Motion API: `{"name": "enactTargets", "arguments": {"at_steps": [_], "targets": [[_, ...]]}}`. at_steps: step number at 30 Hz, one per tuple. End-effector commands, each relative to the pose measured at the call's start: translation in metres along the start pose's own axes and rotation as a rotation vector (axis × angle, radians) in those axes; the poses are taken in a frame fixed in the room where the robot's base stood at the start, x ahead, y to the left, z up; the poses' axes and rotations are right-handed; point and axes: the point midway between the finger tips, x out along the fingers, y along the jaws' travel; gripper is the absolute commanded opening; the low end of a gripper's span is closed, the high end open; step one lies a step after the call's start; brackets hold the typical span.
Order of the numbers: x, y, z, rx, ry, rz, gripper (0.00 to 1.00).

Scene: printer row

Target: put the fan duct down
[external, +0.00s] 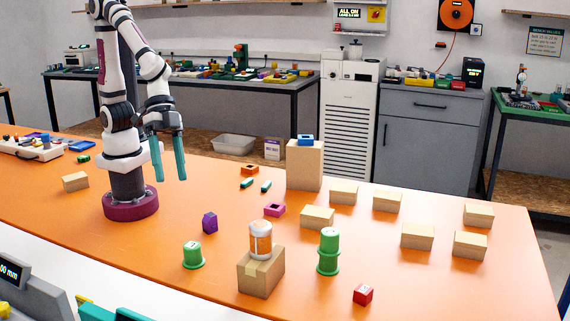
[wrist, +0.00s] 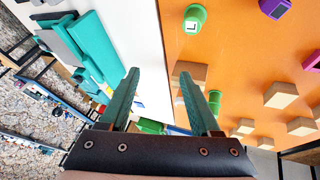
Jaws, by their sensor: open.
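My gripper (external: 168,175) has two teal fingers, spread apart and empty, held above the orange table left of its middle. In the wrist view my gripper (wrist: 158,75) also shows nothing between its fingers. No part can be named the fan duct for certain. A magenta part with an opening (external: 274,210) lies near the table's middle, and an orange part with an opening (external: 250,169) lies farther back. Both rest apart from my gripper. The magenta part is also at the right edge of the wrist view (wrist: 312,61).
An orange-and-white jar (external: 261,239) stands on a cardboard box (external: 261,272) at the front. Green cylinders (external: 328,252) (external: 193,255), a purple block (external: 210,222) and a red block (external: 363,294) stand nearby. Several wooden blocks (external: 417,236) occupy the right. The table's left front is clear.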

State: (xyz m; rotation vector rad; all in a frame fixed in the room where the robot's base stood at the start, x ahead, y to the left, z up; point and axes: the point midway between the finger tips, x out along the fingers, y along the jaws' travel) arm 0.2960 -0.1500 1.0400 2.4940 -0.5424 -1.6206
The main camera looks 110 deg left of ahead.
Motion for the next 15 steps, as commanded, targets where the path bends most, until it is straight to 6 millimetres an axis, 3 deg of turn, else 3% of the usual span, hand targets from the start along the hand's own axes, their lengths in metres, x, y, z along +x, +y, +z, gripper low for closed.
{"name": "enactTargets", "arguments": {"at_steps": [1, 3, 6, 9, 15], "targets": [[-0.030, -0.026, 0.034, 0.099, -0.096, -0.050, 0.64], [-0.067, -0.067, 0.088, 0.216, -0.269, -0.158, 0.64], [-0.108, -0.108, 0.138, 0.288, -0.445, -0.291, 0.64], [-0.130, -0.127, 0.161, 0.312, -0.535, -0.364, 0.64], [-0.135, -0.131, 0.166, 0.320, -0.560, -0.379, 0.64]]}}
